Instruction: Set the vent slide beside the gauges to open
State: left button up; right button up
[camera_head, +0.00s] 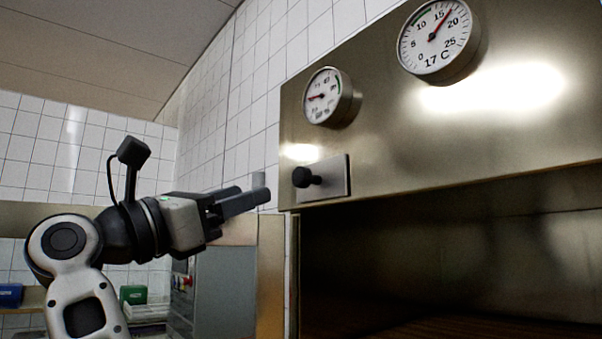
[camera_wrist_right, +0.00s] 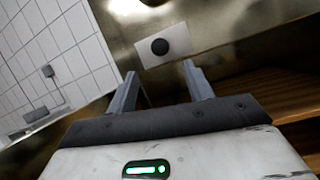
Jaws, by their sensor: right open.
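The vent slide is a small grey metal plate (camera_head: 337,176) with a black knob (camera_head: 304,177), low on the left end of the steel panel, below the smaller gauge (camera_head: 323,96). The larger gauge (camera_head: 434,39) is up and to the right. My right gripper (camera_head: 250,193) is open and empty, left of the knob and slightly lower, apart from it. In the right wrist view the knob (camera_wrist_right: 160,46) is beyond the gap between my open fingers (camera_wrist_right: 159,72), near the middle of its pale plate (camera_wrist_right: 181,49). My left gripper is not in view.
The steel panel (camera_head: 500,130) overhangs a dark recess with wooden shelves (camera_wrist_right: 285,85). White tiled walls (camera_head: 215,125) stand behind and left. A grey cabinet (camera_head: 225,285) and a green box (camera_head: 133,294) are low at the back. The space between gripper and knob looks clear.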

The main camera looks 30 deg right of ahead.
aim_at(297, 177)
jog(key=p+x, duration=0.3)
jog(key=x, duration=0.9)
jog(key=shift+d+r, duration=0.1)
jog(key=shift+d, duration=0.05)
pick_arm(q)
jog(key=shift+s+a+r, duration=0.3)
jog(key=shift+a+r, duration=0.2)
